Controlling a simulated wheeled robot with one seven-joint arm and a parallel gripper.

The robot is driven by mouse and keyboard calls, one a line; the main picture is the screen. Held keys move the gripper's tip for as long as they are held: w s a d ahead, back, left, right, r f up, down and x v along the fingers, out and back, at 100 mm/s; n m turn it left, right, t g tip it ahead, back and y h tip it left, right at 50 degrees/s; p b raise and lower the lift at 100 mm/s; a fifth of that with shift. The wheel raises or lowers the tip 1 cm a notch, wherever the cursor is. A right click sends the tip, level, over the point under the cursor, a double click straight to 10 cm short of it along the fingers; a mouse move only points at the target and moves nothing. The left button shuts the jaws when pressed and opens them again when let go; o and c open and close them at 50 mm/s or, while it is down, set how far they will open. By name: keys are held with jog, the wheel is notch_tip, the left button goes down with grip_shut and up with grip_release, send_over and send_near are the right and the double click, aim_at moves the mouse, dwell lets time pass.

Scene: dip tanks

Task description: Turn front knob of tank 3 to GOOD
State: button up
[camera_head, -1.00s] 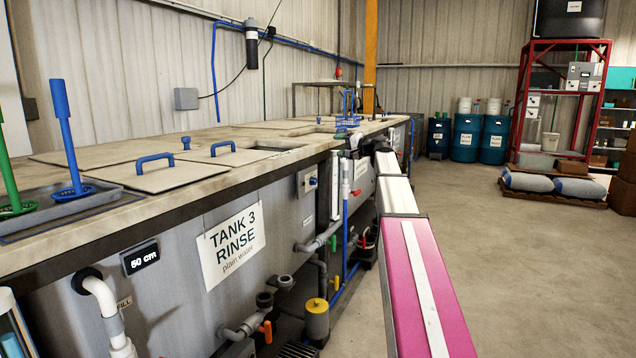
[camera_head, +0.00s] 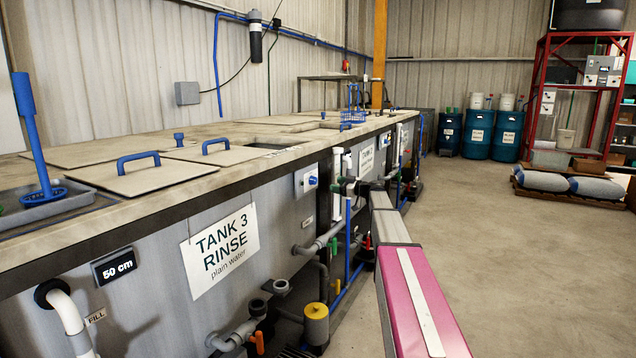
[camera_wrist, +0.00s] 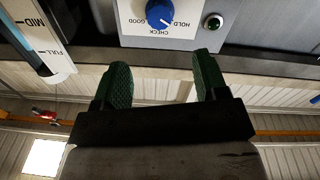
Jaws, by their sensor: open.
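Tank 3 (camera_head: 150,300) is a grey tank front with a hanging sign (camera_head: 221,250) reading TANK 3 RINSE, plain water. A blue knob (camera_head: 311,181) sits on a white plate at the right of this front. In the wrist view, a blue knob (camera_wrist: 160,14) shows at the top edge, partly cut off, on a white plate (camera_wrist: 190,36) lettered GOOD, CHECK and HOLD. Its white mark appears nearer CHECK and HOLD than GOOD, but is small. My gripper (camera_wrist: 163,62) is open and empty. Its green fingers point toward the plate, apart from the knob.
A level gauge (camera_wrist: 38,40) marked MID and FULL stands left of the plate in the wrist view. Pipes and a yellow-topped canister (camera_head: 316,322) stand low before the tank. Open floor (camera_head: 480,220) lies to the right.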

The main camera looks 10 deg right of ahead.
aim_at(316, 181)
jog(key=x, duration=1.1)
jog(key=shift+d+f, duration=0.1)
jog(key=c, duration=0.9)
